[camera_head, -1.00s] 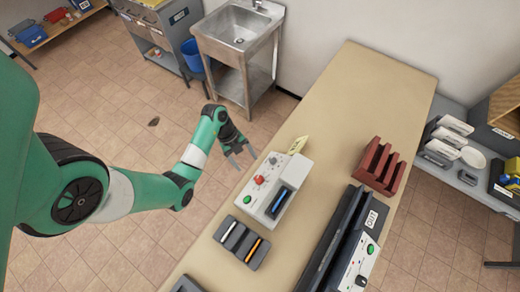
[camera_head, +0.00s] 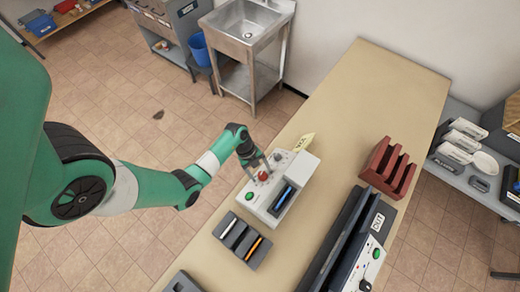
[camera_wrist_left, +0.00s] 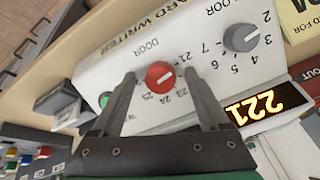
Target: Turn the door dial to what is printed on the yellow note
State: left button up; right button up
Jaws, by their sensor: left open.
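The card writer (camera_head: 277,200) is a pale box on the table with a red DOOR dial (camera_head: 263,176), a grey FLOOR dial (camera_wrist_left: 245,38), a green button and a blue card slot. My left gripper (camera_head: 258,168) is open at the red dial. In the left wrist view its fingers stand on either side of the red dial (camera_wrist_left: 160,77); contact cannot be told. A lit display (camera_wrist_left: 255,103) reads 221. The yellow note (camera_head: 303,143) stands behind the writer; its print is too small to read here. A cut-off piece of yellow (camera_wrist_left: 300,18) shows in the left wrist view. My right gripper is not in view.
A dark holder (camera_head: 242,240) with cards lies in front of the writer. A long black machine (camera_head: 335,240) with an OUT label stands to its right. A red-brown rack (camera_head: 388,168) stands farther right. The far table (camera_head: 385,85) is clear.

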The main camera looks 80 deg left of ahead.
pick_arm(q)
grip_shut()
dwell(0.3)
jog(key=shift+r, duration=0.1)
